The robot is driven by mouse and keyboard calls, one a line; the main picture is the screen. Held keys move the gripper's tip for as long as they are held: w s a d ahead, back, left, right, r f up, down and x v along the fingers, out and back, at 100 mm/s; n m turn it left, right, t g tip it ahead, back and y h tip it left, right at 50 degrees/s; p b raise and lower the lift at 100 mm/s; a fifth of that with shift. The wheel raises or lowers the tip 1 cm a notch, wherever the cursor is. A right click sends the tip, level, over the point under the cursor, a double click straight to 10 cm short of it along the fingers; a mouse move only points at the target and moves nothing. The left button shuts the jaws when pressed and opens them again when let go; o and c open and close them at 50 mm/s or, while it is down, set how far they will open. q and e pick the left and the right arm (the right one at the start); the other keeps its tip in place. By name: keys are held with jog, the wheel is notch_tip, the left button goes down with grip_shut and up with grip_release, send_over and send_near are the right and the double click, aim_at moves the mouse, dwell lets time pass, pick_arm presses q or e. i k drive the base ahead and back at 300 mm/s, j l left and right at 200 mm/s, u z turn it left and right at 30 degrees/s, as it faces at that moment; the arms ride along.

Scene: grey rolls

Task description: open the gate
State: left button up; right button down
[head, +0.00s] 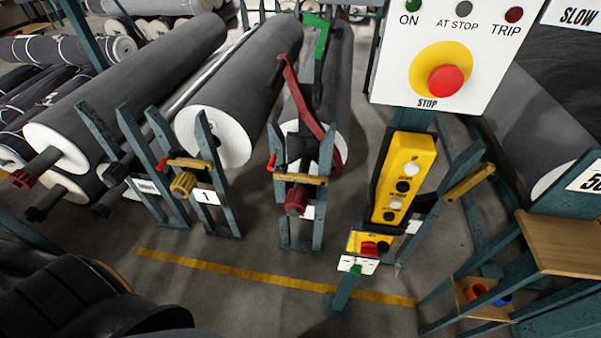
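No part is clearly marked as the gate. A short yellow bar with a red end (188,163) lies across the left steel stand, above a sign reading 1. A second yellow bar (301,179) lies across the middle stand, in front of a red roll end. A third yellow bar (469,184) slants across the frame at right. All three bars appear to lie across their frames. A red curved lever (303,105) and a green bar (320,42) rise above the middle stand. Neither of my grippers can be made out.
A yellow button box (404,178) hangs at centre right under a white panel (392,85) with a red stop button. Large grey rolls (245,80) lie behind the stands. A yellow line (235,271) crosses the open floor in front. Wooden shelves (565,240) stand at right.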

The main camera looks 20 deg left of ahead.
aim_at(283, 175)
jog(key=i+j, duration=0.15)
jog(key=j, duration=0.25)
jog(key=i+j, duration=0.1)
jog(key=j, duration=0.25)
jog(key=i+j, duration=0.15)
jog(key=j, duration=0.25)
jog(key=i+j+z, duration=0.1)
jog(key=j+z, duration=0.85)
jog(key=l+z, duration=0.1)
jog(key=z, duration=0.15)
